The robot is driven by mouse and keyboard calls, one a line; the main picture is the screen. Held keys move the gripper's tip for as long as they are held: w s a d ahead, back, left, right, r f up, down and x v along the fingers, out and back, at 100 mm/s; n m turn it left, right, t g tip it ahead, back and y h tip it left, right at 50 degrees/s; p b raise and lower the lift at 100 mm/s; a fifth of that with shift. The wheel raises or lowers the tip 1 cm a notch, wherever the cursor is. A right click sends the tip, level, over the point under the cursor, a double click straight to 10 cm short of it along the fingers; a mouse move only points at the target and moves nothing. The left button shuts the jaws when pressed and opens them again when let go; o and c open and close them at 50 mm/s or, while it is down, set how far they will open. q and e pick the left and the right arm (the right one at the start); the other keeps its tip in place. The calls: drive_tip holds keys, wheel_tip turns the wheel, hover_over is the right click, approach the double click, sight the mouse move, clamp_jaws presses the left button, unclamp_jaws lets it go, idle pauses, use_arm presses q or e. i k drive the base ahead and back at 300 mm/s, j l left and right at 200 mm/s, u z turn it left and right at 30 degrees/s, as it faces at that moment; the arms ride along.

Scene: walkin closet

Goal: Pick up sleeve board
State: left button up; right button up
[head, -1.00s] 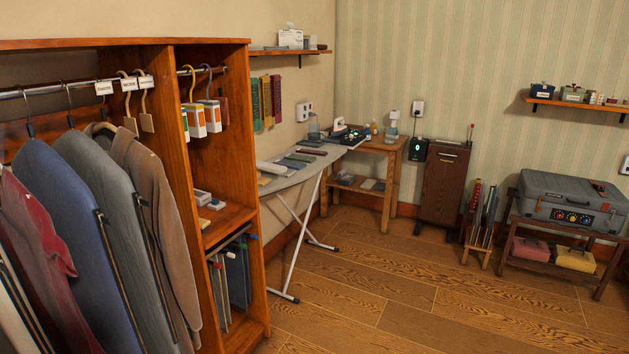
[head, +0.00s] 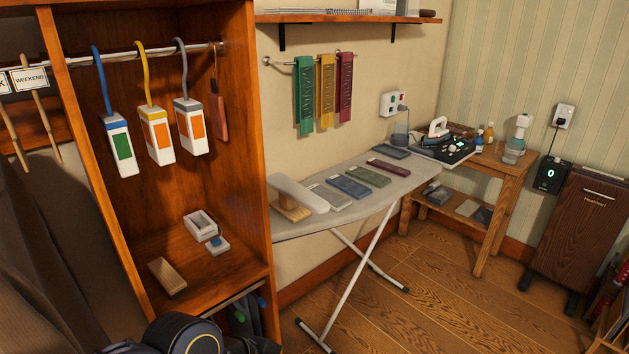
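The likely sleeve board (head: 300,193), a pale grey padded top on a wooden base, sits on the near left end of the ironing board (head: 290,229). Its left end is close to the wardrobe's side panel. No gripper shows in the head view. A dark rounded part at the bottom edge looks like one of my arm links; its gripper is out of the picture.
Several flat coloured pieces lie in a row right of the sleeve board. An iron (head: 437,129) stands on its station at the far end. The wooden wardrobe (head: 262,150) stands on the left. Floor (head: 400,310) is clear right of the ironing board's legs.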

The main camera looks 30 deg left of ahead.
sight(292, 194)
drive_tip(key=i+l+u, duration=0.1)
drive_tip(key=i+u, duration=0.25)
drive_tip(key=i+l+u, duration=0.35)
drive_tip(key=i, duration=0.25)
drive_tip(key=i+l+u, duration=0.2)
drive_tip(key=i+u, duration=0.2)
drive_tip(key=i+l+u, duration=0.45)
drive_tip(key=i, duration=0.2)
drive_tip(key=i+l+u, duration=0.45)
drive_tip(key=i+l, duration=0.1)
